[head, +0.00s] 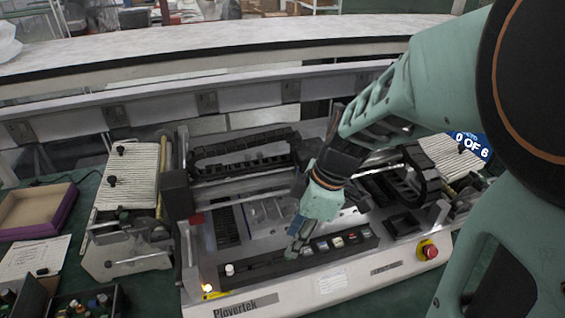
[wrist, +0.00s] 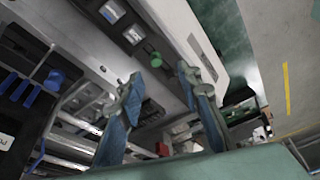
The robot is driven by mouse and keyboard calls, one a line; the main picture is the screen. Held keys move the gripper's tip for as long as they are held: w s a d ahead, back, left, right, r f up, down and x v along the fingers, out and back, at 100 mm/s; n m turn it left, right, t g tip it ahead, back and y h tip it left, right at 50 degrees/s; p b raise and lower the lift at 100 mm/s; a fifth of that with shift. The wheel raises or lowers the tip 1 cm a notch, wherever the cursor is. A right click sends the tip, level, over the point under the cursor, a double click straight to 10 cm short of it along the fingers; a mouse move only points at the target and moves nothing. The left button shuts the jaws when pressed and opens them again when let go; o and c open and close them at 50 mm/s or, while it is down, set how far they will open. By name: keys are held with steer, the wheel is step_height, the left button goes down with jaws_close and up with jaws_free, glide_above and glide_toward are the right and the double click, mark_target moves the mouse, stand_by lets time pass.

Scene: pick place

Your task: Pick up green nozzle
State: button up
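In the wrist view a small green nozzle (wrist: 155,58) with a rounded end stands on the dark strip of the machine panel. My gripper (wrist: 160,87) is open, with one blue finger on each side of the picture. The nozzle shows beyond and between the two fingertips, and nothing is held. In the head view my gripper (head: 295,243) points down at the front panel of the machine (head: 300,283). There I cannot tell the nozzle apart from the greenish fingertips.
A white knob (head: 229,269) stands left on the front strip, and several small buttons (head: 338,242) sit right of my gripper. A red emergency button (head: 429,251) is at the front right. Black cable chain (head: 240,151) and rails lie behind. A purple-edged tray (head: 35,207) is far left.

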mark_target(288, 258)
steer(key=shift+d+x, duration=0.15)
steer(key=shift+x, duration=1.15)
steer(key=shift+d+x, duration=0.1)
steer(key=shift+x, duration=1.2)
steer(key=shift+w, duration=0.15)
steer(key=shift+c, duration=0.7)
steer(key=c, duration=0.7)
